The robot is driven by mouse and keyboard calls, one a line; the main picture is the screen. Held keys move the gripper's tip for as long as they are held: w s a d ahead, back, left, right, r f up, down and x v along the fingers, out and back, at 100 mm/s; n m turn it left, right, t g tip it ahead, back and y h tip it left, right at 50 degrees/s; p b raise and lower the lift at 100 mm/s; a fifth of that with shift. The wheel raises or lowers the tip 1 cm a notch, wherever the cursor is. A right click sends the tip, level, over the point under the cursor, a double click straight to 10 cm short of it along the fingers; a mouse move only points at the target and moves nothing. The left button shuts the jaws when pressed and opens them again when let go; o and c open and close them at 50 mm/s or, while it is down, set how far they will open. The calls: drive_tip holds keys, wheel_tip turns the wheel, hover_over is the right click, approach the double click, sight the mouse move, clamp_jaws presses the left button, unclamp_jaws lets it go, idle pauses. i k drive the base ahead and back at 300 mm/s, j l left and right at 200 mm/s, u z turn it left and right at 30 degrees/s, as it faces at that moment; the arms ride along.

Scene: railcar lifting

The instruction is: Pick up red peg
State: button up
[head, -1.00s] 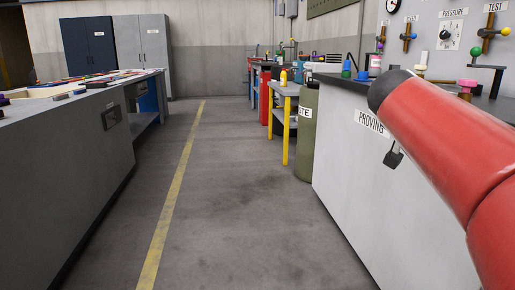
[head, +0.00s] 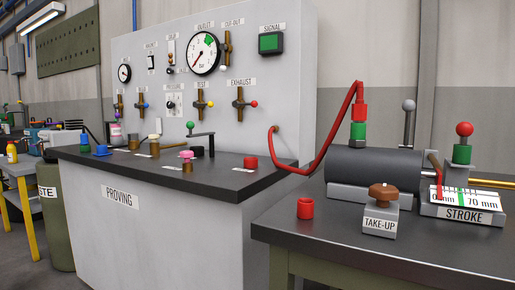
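Two short red cylinders show in the head view, and I cannot tell for sure which one is the red peg. One red cylinder (head: 250,162) stands on the black top of the proving bench, near its right end. The other, a red cup-like cylinder (head: 305,208), stands upright on the dark table at the right, near its left front edge; its top looks hollow. My gripper is not in view, so its state and its distance from either are hidden.
The proving bench (head: 168,222) carries several small fittings below a gauge panel (head: 285,70).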

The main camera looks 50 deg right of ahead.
sight(464, 130)
drive_tip(key=z, duration=3.2)
drive_tip(key=j+z, duration=0.1)
drive_tip(key=z, duration=0.4)
drive_tip(key=k+j+z, duration=0.1)
drive_tip(key=z, duration=0.4)
drive_tip(key=k+z, duration=0.1)
drive_tip(key=z, duration=0.4)
